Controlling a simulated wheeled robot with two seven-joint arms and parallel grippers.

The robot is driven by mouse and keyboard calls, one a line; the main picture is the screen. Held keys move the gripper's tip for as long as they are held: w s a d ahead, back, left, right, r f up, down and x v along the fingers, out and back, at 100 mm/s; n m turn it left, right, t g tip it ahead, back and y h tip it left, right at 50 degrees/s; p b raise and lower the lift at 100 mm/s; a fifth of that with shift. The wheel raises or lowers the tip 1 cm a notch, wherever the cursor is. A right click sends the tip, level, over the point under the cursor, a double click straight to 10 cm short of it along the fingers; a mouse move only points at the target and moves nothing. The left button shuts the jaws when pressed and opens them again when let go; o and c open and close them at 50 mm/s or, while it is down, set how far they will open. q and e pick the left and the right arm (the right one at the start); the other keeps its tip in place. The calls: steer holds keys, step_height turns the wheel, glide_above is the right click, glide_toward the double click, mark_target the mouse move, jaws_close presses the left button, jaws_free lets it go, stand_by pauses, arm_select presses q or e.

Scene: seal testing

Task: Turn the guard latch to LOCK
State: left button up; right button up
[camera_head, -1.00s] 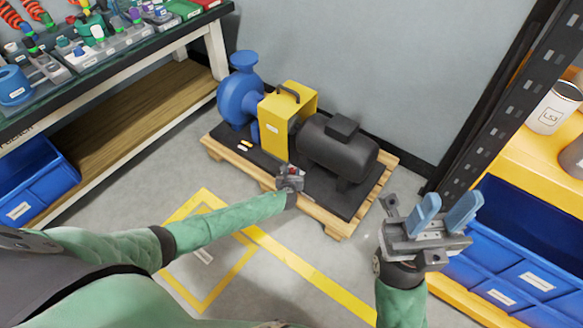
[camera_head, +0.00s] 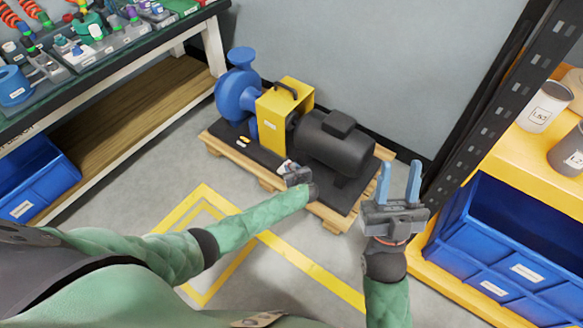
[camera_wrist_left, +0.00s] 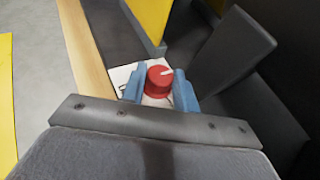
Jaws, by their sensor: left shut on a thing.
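The guard latch is a red round knob (camera_wrist_left: 159,79) with a white pointer mark, on a white plate (camera_wrist_left: 121,74) by the pallet's front edge. In the left wrist view my left gripper (camera_wrist_left: 160,90) has its blue fingers on both sides of the knob, shut on it. The pointer aims up and slightly right; the plate's lettering is mostly hidden. In the head view the left gripper (camera_head: 291,170) covers the latch, in front of the yellow guard (camera_head: 284,115). My right gripper (camera_head: 399,185) is open and empty, held right of the pallet.
The blue pump (camera_head: 238,90) and dark motor (camera_head: 335,143) stand on the wooden pallet (camera_head: 330,217) beside the guard. A yellow shelf with blue bins (camera_head: 500,235) is at right, close to the right gripper. A workbench stands at left. Floor before the pallet is clear.

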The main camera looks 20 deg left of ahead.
arm_select(q)
steer(key=shift+w, duration=0.1)
stand_by(0.4)
steer(key=o, duration=1)
steer(key=shift+r, duration=0.1)
steer(key=shift+c, duration=0.2)
